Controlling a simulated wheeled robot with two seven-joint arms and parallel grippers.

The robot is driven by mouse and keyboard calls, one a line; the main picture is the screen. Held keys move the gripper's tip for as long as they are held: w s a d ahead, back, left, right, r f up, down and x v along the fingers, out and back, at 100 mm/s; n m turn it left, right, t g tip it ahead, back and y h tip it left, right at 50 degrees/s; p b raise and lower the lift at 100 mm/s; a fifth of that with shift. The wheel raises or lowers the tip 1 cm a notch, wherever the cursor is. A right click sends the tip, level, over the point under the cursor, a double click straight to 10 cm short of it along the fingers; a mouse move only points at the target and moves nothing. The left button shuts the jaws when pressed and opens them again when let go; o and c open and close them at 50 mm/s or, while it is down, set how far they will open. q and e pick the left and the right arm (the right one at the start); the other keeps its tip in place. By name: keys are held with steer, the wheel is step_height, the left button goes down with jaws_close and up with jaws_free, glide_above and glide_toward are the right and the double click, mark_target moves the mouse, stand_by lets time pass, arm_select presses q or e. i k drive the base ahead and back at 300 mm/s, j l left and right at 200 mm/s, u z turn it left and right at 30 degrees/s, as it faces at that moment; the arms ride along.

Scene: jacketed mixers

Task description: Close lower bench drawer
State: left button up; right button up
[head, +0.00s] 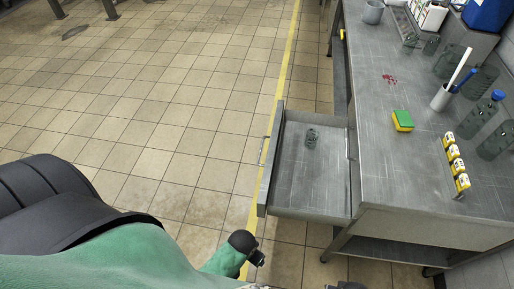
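The bench drawer (268,172) is pulled far out from the left side of the metal bench (375,165). It is a grey open-topped tray with a small dark, glassy bottle (312,137) lying inside. I cannot tell from this angle whether it is the lower drawer. A dark end piece (257,258), likely my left gripper, shows at the end of a green arm, below the drawer's near front corner and apart from it in the picture. Its fingers are too small to read. My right gripper cannot be made out.
On the bench top stand a green and yellow sponge (402,121), a row of yellow-capped items (455,163), a grey cup (440,98) with tools and several clear bottles (483,118). A lower shelf (385,247) shows under the bench. Tiled floor (180,90) is clear left of the drawer.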

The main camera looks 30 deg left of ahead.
mark_target(315, 185)
steer(key=k+j, duration=0.3)
steer(key=j, duration=0.15)
steer(key=k+j, duration=0.25)
steer(key=j, duration=0.2)
steer(key=k+j, duration=0.3)
steer(key=j, duration=0.15)
